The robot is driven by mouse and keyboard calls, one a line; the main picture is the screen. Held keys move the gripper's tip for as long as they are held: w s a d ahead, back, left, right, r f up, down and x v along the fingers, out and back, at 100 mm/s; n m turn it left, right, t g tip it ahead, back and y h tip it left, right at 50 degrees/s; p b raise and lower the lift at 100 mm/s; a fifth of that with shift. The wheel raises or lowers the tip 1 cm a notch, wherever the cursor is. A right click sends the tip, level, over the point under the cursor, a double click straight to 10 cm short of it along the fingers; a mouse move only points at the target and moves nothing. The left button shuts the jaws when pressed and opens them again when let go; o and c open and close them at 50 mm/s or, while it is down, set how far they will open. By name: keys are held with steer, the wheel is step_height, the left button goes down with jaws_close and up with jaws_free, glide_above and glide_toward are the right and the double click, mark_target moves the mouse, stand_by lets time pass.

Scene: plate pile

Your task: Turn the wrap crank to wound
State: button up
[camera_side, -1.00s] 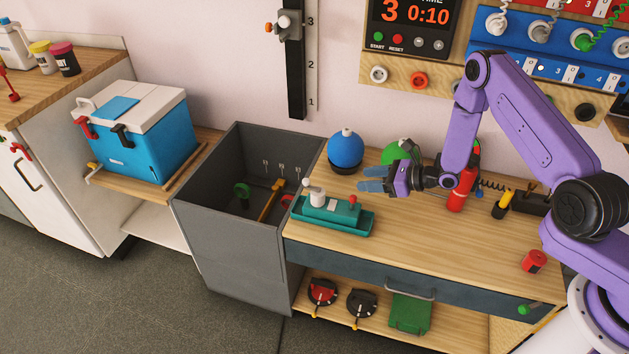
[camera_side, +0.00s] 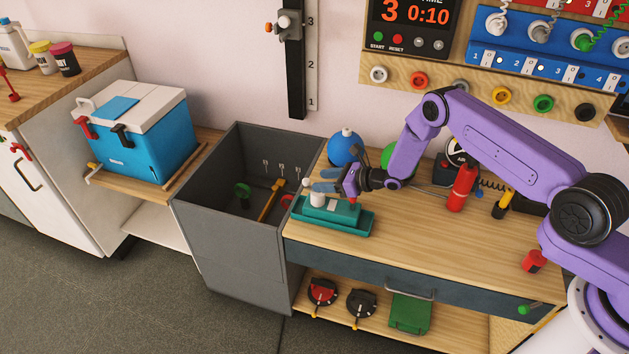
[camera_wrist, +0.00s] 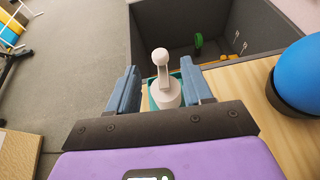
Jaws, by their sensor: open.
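The wrap crank is a white post with an arm and round knob (camera_wrist: 160,57), standing on a teal unit (camera_side: 335,214) at the left end of the wooden bench. In the side view the white post (camera_side: 317,199) shows just below my fingers. My gripper (camera_side: 322,181) is level above the unit, pointing left towards the grey bin. In the wrist view my gripper (camera_wrist: 160,76) is open, with one blue finger on each side of the crank and visible gaps. I cannot tell how deep the crank sits between the fingers. My gripper hides part of the teal unit.
A deep grey bin (camera_side: 237,225) with tools inside adjoins the bench on the left. A blue ball (camera_side: 344,146) and a green ball (camera_side: 389,156) stand behind my gripper. A red bottle (camera_side: 461,188) stands farther right. The bench front is mostly clear.

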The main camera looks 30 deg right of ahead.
mark_target(309, 181)
steer(key=shift+x, duration=1.9)
jaws_close()
